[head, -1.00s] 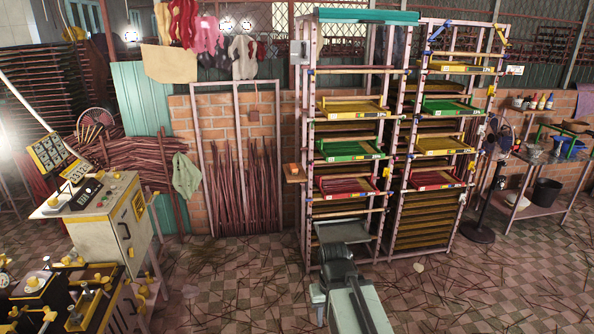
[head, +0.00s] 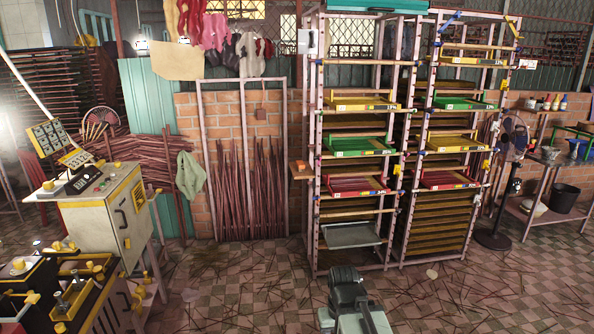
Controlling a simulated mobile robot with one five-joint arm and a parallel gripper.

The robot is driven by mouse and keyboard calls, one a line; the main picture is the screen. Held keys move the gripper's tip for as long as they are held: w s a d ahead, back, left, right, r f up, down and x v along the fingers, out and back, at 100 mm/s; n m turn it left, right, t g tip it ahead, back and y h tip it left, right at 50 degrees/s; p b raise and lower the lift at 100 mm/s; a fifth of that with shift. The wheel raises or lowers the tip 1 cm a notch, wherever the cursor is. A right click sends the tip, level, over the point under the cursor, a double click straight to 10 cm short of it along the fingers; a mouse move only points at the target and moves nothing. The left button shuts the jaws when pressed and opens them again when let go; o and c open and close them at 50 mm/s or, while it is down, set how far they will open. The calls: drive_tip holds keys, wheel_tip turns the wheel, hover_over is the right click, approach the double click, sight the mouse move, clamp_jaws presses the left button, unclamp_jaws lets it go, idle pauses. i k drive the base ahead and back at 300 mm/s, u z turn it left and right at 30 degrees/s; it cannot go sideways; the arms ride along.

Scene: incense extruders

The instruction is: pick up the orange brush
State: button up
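I cannot make out the orange brush for certain. A small orange item (head: 301,166) sits on a little wooden ledge at the left side of the tray rack, too small to identify. Part of my own arm (head: 347,284), dark grey, shows at the bottom centre, in front of the rack and well apart from the ledge. My gripper's fingers do not show.
The tall pink tray rack (head: 314,130) holds yellow, green and red trays. A grey tray (head: 352,236) sits low in it. A yellow-and-white machine (head: 112,225) stands at left, a standing fan (head: 513,140) at right. The checkered floor (head: 240,280) between is open, strewn with sticks.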

sight(299, 165)
drive_tip(key=z, duration=0.45)
drive_tip(key=k, duration=1.35)
drive_tip(key=z, duration=0.55)
drive_tip(key=i, duration=1.35)
drive_tip(key=u, duration=0.3)
drive_tip(key=i, duration=2.25)
drive_tip(key=u, duration=0.3)
